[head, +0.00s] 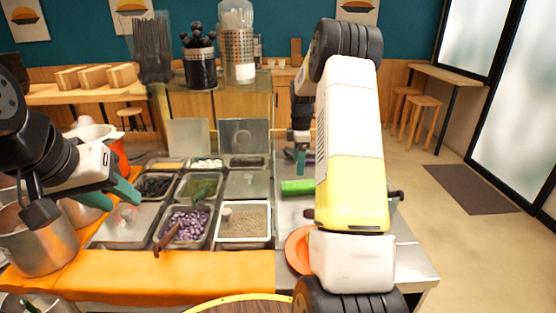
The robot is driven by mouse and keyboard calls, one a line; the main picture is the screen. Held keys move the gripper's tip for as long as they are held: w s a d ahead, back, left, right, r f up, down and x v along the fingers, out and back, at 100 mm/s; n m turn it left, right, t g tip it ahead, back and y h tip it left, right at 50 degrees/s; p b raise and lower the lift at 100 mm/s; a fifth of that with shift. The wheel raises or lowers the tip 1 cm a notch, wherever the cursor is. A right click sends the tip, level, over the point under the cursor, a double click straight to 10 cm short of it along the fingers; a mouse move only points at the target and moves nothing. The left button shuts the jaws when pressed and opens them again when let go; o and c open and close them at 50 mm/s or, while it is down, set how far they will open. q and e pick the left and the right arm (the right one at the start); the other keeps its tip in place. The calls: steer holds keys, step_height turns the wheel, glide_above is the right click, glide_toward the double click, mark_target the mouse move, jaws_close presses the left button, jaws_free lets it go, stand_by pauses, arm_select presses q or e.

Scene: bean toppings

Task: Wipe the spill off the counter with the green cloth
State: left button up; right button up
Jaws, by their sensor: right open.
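A green item (297,187), which looks like the rolled or folded green cloth, lies on the steel counter (290,212) right of the topping pans. My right gripper (301,162) is over the far part of that counter, beyond the green item and apart from it. It is open and looks empty, though it is small in the picture. My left gripper (127,190) is at the left, over the near-left pans, and its finger gap is unclear. I cannot make out a spill; my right arm hides much of the counter.
Pans of toppings, including purple beans (186,224) and a grainy topping (245,220), fill the middle. A metal pot (40,245) stands at the left. An orange plate (298,250) is partly behind my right arm. Utensil holders (238,55) stand at the back.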

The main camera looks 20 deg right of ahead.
mark_target(298, 183)
steer(key=shift+w+d+f+n, duration=0.2)
steer(key=shift+w+f, duration=0.1)
steer(key=shift+f, duration=0.3)
steer(key=shift+w+d+f+n, duration=0.15)
steer(key=shift+w+f+n, duration=0.1)
steer(key=shift+f, duration=3.8)
steer(key=c, duration=1.1)
steer(key=shift+r, duration=2.5)
